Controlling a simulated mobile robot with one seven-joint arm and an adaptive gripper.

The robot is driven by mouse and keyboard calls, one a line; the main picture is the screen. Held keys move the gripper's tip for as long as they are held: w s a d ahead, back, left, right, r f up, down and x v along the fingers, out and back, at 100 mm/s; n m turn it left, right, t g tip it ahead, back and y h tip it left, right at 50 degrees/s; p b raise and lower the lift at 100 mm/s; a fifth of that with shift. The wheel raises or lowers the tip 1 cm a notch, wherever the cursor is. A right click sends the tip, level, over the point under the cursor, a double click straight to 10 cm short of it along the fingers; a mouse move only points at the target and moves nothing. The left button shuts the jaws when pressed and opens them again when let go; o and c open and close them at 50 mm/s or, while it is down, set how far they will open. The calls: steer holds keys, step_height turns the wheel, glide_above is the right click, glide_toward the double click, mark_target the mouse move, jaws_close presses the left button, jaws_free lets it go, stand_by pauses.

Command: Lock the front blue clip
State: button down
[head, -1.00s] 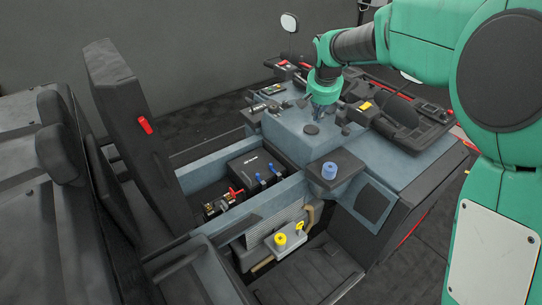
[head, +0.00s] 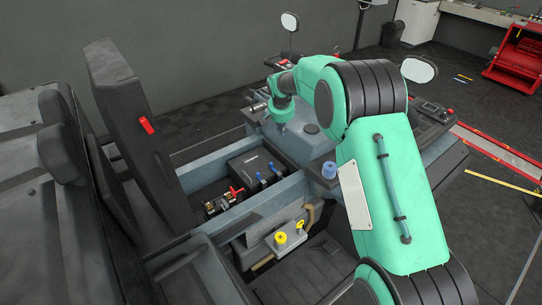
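Two small blue clips show on the front side of a black box (head: 243,163) in the open bay; one blue clip (head: 259,177) is at the left, the other blue clip (head: 271,166) at the right. Both look upright, but they are too small to tell locked from unlocked. My gripper (head: 281,128) points down above the grey-blue body panel, behind and to the right of the box, apart from the clips. Its fingers are small and dark, so I cannot tell whether they are open or shut.
A red lever (head: 236,191) stands left of the clips. The raised black seat panel (head: 125,120) bounds the left. The space above the bay is clear.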

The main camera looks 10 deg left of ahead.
glide_above(273, 167)
steer(key=w+a, duration=0.1)
steer(key=w, duration=0.2)
step_height(273, 167, down, 9)
steer(key=shift+w+a, duration=0.2)
steer(key=b+x, duration=0.1)
steer(key=x, duration=0.8)
steer(key=shift+f, duration=0.4)
steer(key=shift+s, duration=1.95)
steer(key=shift+b, duration=0.3)
